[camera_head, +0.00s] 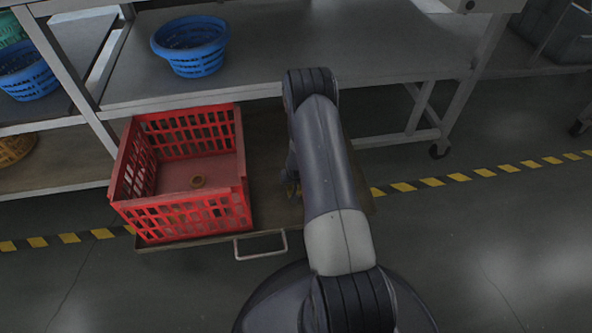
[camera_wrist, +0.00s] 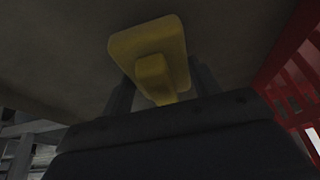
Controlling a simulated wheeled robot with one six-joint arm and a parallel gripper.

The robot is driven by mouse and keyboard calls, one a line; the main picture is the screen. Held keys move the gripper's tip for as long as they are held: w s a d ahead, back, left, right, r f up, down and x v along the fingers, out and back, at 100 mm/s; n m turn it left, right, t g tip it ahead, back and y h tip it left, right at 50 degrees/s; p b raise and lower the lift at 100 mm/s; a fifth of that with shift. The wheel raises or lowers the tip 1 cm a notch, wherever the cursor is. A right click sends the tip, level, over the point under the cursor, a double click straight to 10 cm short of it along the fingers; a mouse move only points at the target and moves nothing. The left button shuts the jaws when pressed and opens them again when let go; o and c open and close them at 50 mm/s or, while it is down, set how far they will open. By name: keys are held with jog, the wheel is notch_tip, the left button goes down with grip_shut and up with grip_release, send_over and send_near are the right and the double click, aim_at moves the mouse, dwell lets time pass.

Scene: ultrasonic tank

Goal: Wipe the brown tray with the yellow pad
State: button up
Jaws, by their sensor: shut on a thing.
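My gripper (camera_wrist: 157,88) is shut on the yellow pad (camera_wrist: 148,42), gripping its raised handle between the two fingers. In the wrist view the pad's wide flat part lies against or close above a dull brown surface, the brown tray (camera_wrist: 228,35). I cannot tell whether it touches. In the head view the brown tray (camera_head: 266,150) is a flat, dark brown surface under and to the right of the red crate. My arm covers much of its right part. A bit of yellow-brown shows beside my arm there, and most of my gripper is hidden.
A metal handle (camera_head: 262,246) sticks out in front. A grey shelf with a blue basket (camera_head: 192,48) stands behind.

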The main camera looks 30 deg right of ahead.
jog(key=shift+r+p, duration=1.15)
jog(key=shift+r, duration=1.55)
